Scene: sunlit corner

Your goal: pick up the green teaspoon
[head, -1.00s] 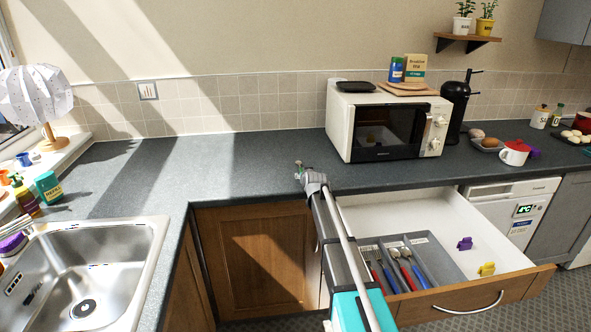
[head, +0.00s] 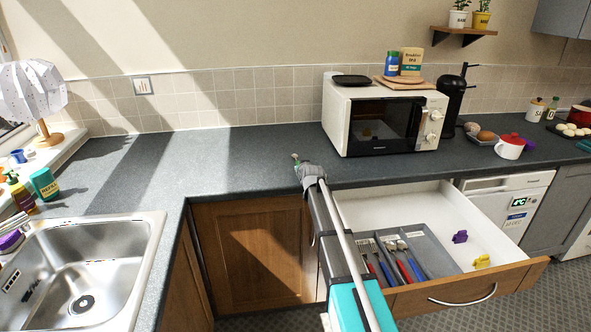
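My gripper (head: 311,173) is at the far end of my arm, over the front edge of the worktop, left of the microwave. It is small and seen from behind, so its fingers do not show clearly. A tiny green and pale thing (head: 295,157) shows just beyond its tip; I cannot tell whether it is the green teaspoon or whether it is held. The open drawer (head: 497,285) holds a grey cutlery tray (head: 437,258) with several pieces with red and blue handles. No green handle shows there, and my arm hides part of the tray's left side.
The white microwave (head: 337,122) stands at the back, with a coffee machine (head: 451,105) beside it. A purple clip (head: 460,237) and a yellow clip (head: 482,261) lie in the drawer. The sink (head: 150,240) is at left. The worktop (head: 235,150) left of the microwave is clear.

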